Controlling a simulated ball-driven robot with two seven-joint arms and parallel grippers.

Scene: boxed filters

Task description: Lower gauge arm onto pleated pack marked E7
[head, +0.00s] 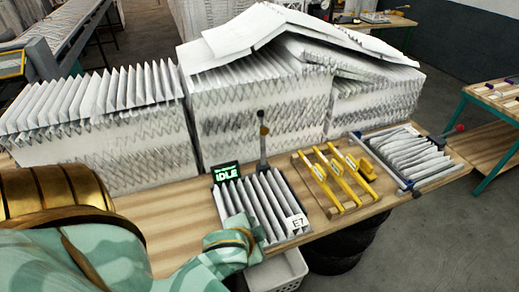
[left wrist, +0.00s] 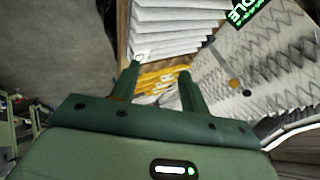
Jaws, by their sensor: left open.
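The pleated pack marked E7 (head: 262,203) lies in a tray on the bench, its white label (head: 297,222) at the front right corner. The gauge arm (head: 263,145), a grey lever with a dark knob and a yellow band, stands raised behind the pack. A small display (head: 226,172) beside it reads IDLE in green. My left gripper (left wrist: 159,70) is open and empty, with yellow tools showing beyond its fingers and the pleats (left wrist: 175,20) above them. In the head view my left wrist is at the pack's front left edge; the fingers are not clear there. My right gripper is out of view.
Yellow-handled tools (head: 335,178) lie on a wooden board right of the pack. Tall filter stacks (head: 255,110) line the bench's back. A white bin (head: 275,273) is below the front edge.

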